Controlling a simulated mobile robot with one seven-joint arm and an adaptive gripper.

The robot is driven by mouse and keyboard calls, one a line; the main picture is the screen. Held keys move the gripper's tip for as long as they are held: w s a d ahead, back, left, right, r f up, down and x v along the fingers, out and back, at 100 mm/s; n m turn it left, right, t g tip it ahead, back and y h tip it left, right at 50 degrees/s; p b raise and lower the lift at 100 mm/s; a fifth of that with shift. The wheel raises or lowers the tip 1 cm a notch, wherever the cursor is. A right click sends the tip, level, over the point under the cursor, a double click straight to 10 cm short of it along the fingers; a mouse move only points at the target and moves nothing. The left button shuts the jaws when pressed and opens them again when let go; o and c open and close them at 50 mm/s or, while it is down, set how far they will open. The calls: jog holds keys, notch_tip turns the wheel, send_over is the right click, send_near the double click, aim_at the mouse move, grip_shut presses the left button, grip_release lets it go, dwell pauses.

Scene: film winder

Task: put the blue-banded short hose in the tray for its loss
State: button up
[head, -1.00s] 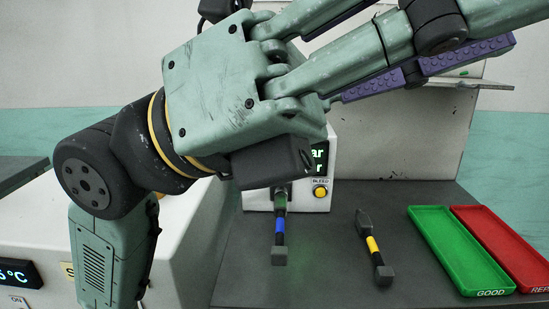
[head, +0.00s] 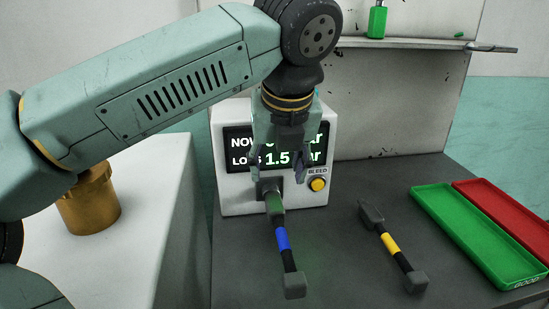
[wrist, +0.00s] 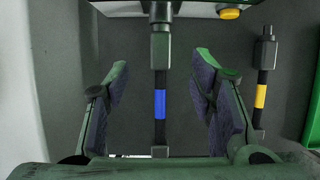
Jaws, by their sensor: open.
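The blue-banded short hose (head: 283,240) is black with grey end fittings. Its back end sits at the port on the front of the white tester (head: 235,190); its front end reaches over the dark bench. My gripper (head: 281,168) is open and points down in front of the tester display. In the wrist view the hose (wrist: 160,103) runs between my open fingers (wrist: 161,80), touching neither. The display (head: 275,159) is partly covered by my gripper; a loss line with 1.5 shows. The green GOOD tray (head: 440,228) and the red tray (head: 510,215) look empty at the right.
A yellow-banded hose (head: 390,243) lies on the bench (head: 345,280) between the tester and the trays. A yellow BLEED button (head: 317,185) is on the tester front. A shelf (head: 420,44) with a green bottle (head: 377,20) is above. A brass-coloured cylinder (head: 88,200) stands at left.

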aim_at(275, 200)
jog(key=x, duration=1)
jog(key=shift+d+f+p, duration=0.15)
jog(key=shift+f+p, duration=0.1)
jog(key=shift+p, duration=0.15)
grip_shut()
dwell(0.6)
